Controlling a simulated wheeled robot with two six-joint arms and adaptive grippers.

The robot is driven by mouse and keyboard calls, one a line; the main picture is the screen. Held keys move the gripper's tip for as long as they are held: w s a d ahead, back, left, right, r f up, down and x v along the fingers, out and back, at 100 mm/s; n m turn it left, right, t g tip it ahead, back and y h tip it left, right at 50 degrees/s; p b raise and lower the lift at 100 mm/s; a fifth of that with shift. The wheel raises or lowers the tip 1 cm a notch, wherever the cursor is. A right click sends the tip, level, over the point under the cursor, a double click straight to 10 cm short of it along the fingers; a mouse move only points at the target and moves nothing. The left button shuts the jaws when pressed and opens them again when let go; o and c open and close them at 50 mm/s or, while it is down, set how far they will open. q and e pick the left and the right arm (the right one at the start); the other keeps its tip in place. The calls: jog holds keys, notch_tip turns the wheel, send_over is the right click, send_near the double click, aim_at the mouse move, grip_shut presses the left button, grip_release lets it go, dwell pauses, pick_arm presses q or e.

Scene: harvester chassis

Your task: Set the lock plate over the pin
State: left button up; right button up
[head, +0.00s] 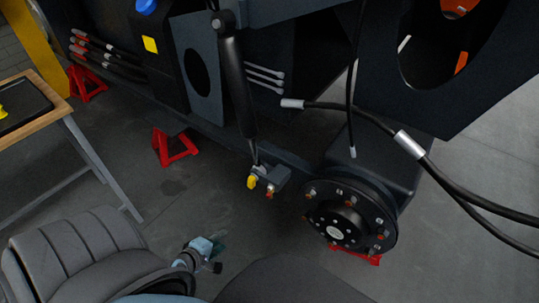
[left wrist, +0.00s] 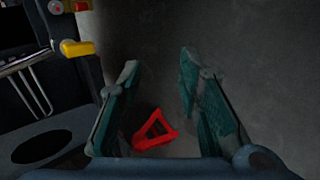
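A black cylinder (head: 234,85) hangs down to a bracket (head: 273,176) on the chassis. A yellow part (head: 252,182) and a smaller orange-red part (head: 270,191) stick out there. In the left wrist view a yellow part (left wrist: 76,48) and a red-ended part (left wrist: 56,7) show at the upper left. I cannot tell which of these, if any, is the pin or the lock plate. My left gripper (head: 214,248) is below and left of the bracket, apart from it. Its fingers (left wrist: 158,62) are spread with nothing between them. My right gripper is not in view.
A wheel hub (head: 350,222) stands right of the bracket. Black hoses (head: 440,175) cross the right side. Red stands (head: 174,148) are on the floor under the chassis. A workbench (head: 50,98) with a dark tray (head: 22,108) and a yellow item is at left. Open floor lies between.

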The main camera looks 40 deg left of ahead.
pick_arm(q)
jog(key=w+d+r+n+t+h+b, duration=0.15)
jog(key=w+n+b, duration=0.25)
jog(key=n, duration=0.4)
jog(key=w+d+r+n+t+b, duration=0.1)
jog(key=w+r+n+t+b, duration=0.15)
jog(key=w+n+b, duration=0.4)
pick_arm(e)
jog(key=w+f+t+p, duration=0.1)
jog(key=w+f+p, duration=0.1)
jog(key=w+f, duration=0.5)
pick_arm(q)
jog(key=n+p, duration=0.2)
jog(key=p, duration=0.3)
send_near(267, 197)
jog(key=s+r, duration=0.1)
jog(key=r, duration=0.1)
jog(key=x, duration=0.4)
jog(key=f+b+x, duration=0.1)
jog(key=x, duration=0.3)
jog(key=shift+d+f, duration=0.1)
jog(key=shift+f, duration=0.1)
jog(key=shift+w+f, duration=0.1)
jog(key=shift+w, duration=0.45)
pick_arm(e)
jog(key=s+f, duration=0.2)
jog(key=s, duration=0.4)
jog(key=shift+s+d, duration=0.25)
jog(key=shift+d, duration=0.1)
